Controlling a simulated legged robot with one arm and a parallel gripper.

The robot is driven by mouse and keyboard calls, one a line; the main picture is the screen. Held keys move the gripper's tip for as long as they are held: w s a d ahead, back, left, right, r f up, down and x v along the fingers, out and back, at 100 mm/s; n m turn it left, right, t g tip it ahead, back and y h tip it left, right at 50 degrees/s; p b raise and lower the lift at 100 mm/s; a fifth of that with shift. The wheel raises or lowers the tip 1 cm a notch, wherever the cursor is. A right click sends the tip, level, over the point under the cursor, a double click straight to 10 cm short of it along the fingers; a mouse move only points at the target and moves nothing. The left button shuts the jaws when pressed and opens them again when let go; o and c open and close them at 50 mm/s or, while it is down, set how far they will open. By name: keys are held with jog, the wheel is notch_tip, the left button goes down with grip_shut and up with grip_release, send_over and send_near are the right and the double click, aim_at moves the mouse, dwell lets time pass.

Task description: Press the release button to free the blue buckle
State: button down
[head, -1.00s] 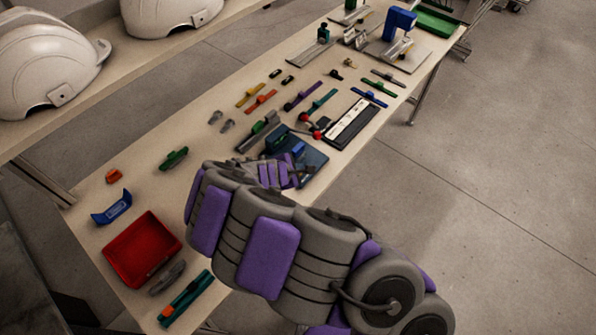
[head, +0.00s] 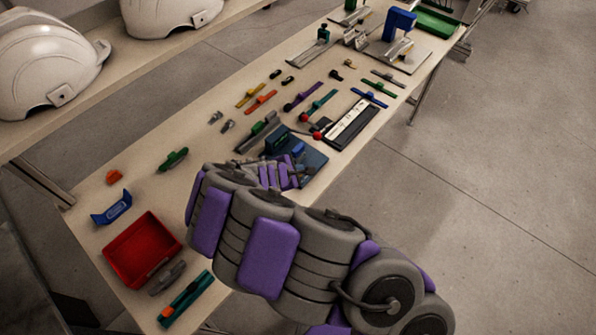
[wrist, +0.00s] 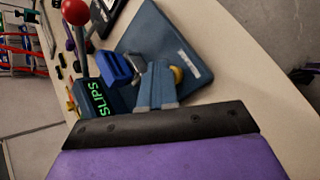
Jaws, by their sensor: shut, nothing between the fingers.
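The release fixture is a dark blue plate (wrist: 185,45) on the bench, also in the head view (head: 314,164). A grey-blue two-pronged part (wrist: 156,84) stands right of the buckle. A small round yellow button (wrist: 178,75) shows partly behind that part. My gripper (wrist: 160,122) is shut and empty, its black-edged purple jaw just in front of the fixture. Whether it touches anything I cannot tell. In the head view my arm hides the fixture's near side.
A red-knobbed lever (wrist: 75,12) rises beside the display box. A black-and-white strip device (head: 351,124) lies beyond the fixture. Several coloured straps lie farther along the bench. A red tray (head: 143,250) and a blue curved piece (head: 111,207) are at the near left.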

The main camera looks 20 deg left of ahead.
jog(key=shift+r+p, duration=0.6)
jog(key=shift+r, duration=0.15)
notch_tip(320, 180, up, 5)
jog(key=p, duration=0.4)
jog(key=shift+d, duration=0.1)
dwell(0.7)
